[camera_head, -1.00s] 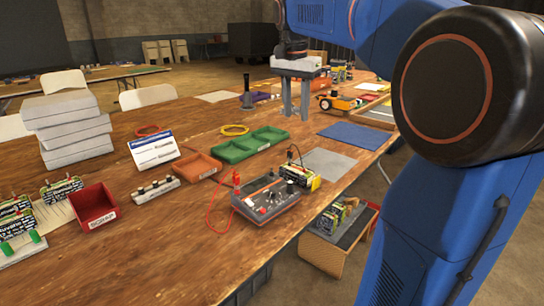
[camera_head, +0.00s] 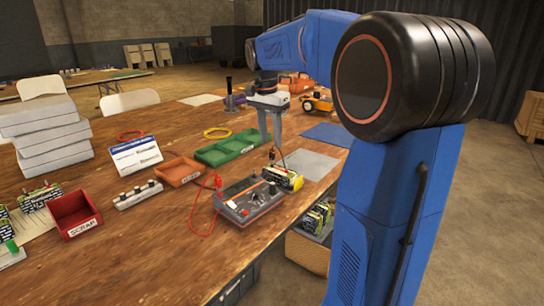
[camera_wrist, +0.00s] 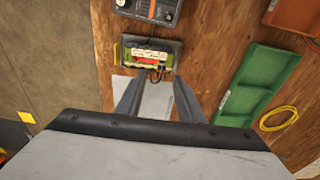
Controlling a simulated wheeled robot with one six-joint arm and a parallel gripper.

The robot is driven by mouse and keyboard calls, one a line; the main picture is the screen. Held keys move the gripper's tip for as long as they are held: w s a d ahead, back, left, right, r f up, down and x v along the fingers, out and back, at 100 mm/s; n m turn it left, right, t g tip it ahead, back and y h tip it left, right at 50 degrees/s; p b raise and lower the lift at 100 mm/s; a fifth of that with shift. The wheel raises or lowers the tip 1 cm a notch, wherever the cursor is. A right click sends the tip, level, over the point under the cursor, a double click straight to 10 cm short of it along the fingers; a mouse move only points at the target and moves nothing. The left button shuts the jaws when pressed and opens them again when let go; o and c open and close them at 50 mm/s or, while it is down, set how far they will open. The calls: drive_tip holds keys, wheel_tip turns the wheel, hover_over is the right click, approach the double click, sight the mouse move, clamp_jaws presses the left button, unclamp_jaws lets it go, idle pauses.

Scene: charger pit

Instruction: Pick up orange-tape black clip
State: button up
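A small dark upright clip with a thin lead (camera_head: 271,155) stands at the battery pack; it is too small to make out orange tape on it. The green-and-yellow battery pack (camera_head: 287,180) sits against the tester (camera_head: 250,198). In the wrist view the battery pack (camera_wrist: 148,56) lies beyond the fingertips, with dark leads (camera_wrist: 155,75) at its near edge. My gripper (camera_head: 270,141) points down above the table, behind the pack in the head view. In the wrist view my gripper (camera_wrist: 156,84) is open, with nothing seen between its fingers.
A red clip (camera_head: 219,182) with a red lead stands at the tester's left end. Green trays (camera_head: 232,149), an orange tray (camera_head: 178,172) and a yellow cable ring (camera_head: 217,133) lie left of my gripper. A grey mat (camera_head: 310,164) lies right. The table's front edge is close.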

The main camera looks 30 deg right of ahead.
sight(272, 150)
drive_tip(key=shift+w+d+f, duration=0.1)
drive_tip(key=shift+d+f, duration=0.05)
drive_tip(key=shift+f, duration=0.95)
drive_tip(key=shift+w+d+f, duration=0.15)
drive_tip(key=shift+d+f, duration=0.05)
drive_tip(key=shift+f, duration=0.85)
drive_tip(key=shift+w+d+f, duration=0.1)
drive_tip(key=shift+d+f, duration=0.05)
drive_tip(key=shift+f, duration=0.95)
clamp_jaws()
